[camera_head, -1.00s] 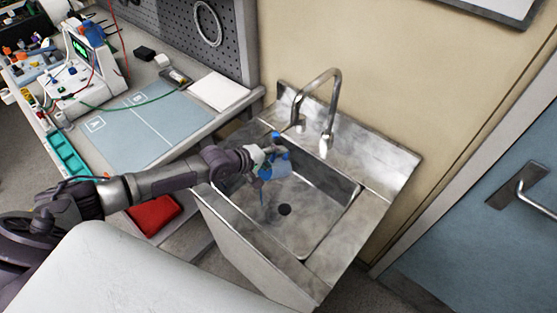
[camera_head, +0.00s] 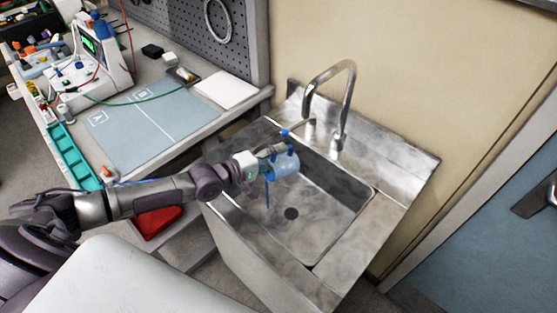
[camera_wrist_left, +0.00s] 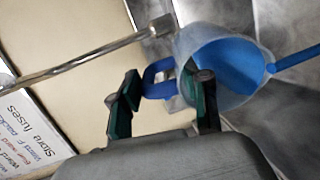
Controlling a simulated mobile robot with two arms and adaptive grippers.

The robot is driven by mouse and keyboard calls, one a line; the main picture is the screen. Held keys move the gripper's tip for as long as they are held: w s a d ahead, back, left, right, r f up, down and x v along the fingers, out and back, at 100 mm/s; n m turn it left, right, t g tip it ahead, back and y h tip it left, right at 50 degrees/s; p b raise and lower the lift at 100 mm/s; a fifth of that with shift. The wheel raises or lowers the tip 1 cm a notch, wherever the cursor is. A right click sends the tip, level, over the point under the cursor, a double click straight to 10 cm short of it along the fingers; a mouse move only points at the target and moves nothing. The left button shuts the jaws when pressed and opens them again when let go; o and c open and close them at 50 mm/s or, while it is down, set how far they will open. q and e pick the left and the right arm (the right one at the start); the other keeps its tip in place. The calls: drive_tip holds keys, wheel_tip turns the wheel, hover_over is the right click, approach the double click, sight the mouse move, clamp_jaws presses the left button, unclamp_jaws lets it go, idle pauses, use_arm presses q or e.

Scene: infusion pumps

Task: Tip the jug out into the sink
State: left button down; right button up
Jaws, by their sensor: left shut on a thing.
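The jug (camera_head: 285,168) is pale and translucent with blue in it. It is tilted over the left part of the metal sink (camera_head: 325,205), and a thin blue stream runs down from it toward the basin. My left gripper (camera_head: 272,154) is shut on the jug's blue handle. In the left wrist view, the handle (camera_wrist_left: 158,80) sits between the dark green fingertips (camera_wrist_left: 165,98). There the jug (camera_wrist_left: 222,65) shows its open mouth, blue liquid inside and a blue stream leaving toward the right. My right gripper is not in view.
A curved faucet (camera_head: 345,100) rises behind the basin, close to the jug. The drain (camera_head: 291,213) lies in the basin floor. A workbench with a blue mat (camera_head: 150,130) and instruments stands at left. A red object (camera_head: 157,222) is below it. A blue door (camera_head: 480,250) is at right.

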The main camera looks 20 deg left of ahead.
use_arm(q)
drive_tip(key=shift+s+a+r+t+h+b, duration=0.1)
drive_tip(key=shift+s+a+t+h+b, duration=0.45)
drive_tip(key=shift+b, duration=1.2)
drive_tip(key=shift+s+a+r+t+h+b, duration=0.15)
drive_tip(key=shift+s+t+h+b, duration=0.2)
drive_tip(key=shift+s+t+b, duration=0.95)
drive_tip(key=shift+w+a+r+h+b, duration=0.15)
drive_tip(key=shift+w+h+b, duration=0.2)
drive_tip(key=shift+b, duration=0.8)
drive_tip(key=shift+r, duration=0.1)
